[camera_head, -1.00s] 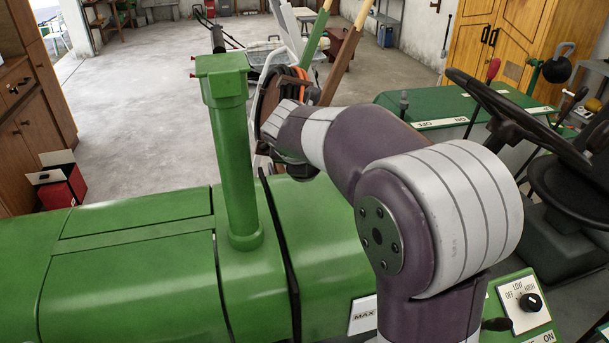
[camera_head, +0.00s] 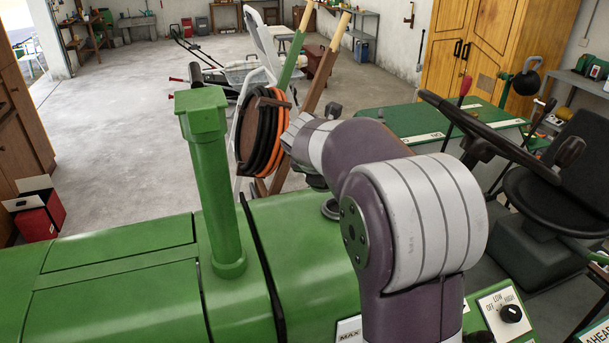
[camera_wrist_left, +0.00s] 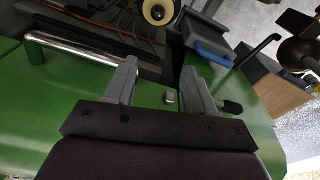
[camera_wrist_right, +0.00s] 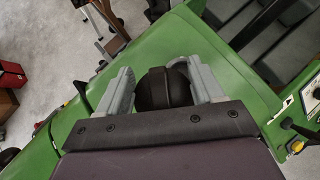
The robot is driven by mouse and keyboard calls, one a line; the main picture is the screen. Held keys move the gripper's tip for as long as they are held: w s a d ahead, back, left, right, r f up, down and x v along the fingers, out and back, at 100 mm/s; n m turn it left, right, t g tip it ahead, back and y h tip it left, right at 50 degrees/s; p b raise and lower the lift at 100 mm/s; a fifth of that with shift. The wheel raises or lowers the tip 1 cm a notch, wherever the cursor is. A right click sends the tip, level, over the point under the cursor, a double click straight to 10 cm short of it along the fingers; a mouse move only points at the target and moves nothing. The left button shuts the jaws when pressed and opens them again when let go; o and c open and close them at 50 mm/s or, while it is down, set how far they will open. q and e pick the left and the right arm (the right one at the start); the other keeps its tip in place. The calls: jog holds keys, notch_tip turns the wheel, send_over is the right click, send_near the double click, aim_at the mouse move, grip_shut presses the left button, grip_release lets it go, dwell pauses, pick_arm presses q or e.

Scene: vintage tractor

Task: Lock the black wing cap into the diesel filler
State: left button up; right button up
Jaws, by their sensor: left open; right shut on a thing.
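The black wing cap (camera_wrist_right: 165,90) is between the fingers of my right gripper (camera_wrist_right: 160,72), which is shut on it, above the green tractor hood. In the head view the gripper is mostly hidden behind my own right arm, and I cannot make out the cap there. A dark round ring on the hood (camera_head: 330,208), which looks like the diesel filler, shows partly beside the arm. In the right wrist view, a grey rim shows just past the cap; I cannot tell whether they touch. My left gripper (camera_wrist_left: 160,75) is open and empty above green tractor bodywork.
The green exhaust stack (camera_head: 213,180) rises from the hood left of my right arm. The steering wheel (camera_head: 490,130) and seat (camera_head: 565,175) are at the right. A hose reel (camera_head: 262,130) stands beyond the hood. A control panel with a knob (camera_head: 511,313) is at lower right.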

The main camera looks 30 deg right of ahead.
pick_arm(q)
jog(key=shift+r, duration=0.45)
pick_arm(e)
jog(key=shift+m+g+h, duration=0.3)
jog(key=shift+m+g, duration=0.1)
jog(key=shift+m, duration=0.2)
jog(key=d, duration=0.5)
jog(key=shift+w+f, duration=0.1)
jog(key=shift+w, duration=0.1)
pick_arm(q)
jog(key=shift+r, duration=0.1)
jog(key=shift+d+f+b, duration=0.1)
jog(key=shift+f+b, duration=1.5)
jog(key=shift+f, duration=0.25)
pick_arm(e)
jog(key=shift+f, duration=3)
pick_arm(q)
jog(key=shift+f+b, duration=0.85)
jog(key=shift+b, duration=0.05)
pick_arm(e)
jog(key=shift+f, duration=1.15)
pick_arm(q)
jog(key=shift+r, duration=0.25)
pick_arm(e)
jog(key=shift+s, duration=0.1)
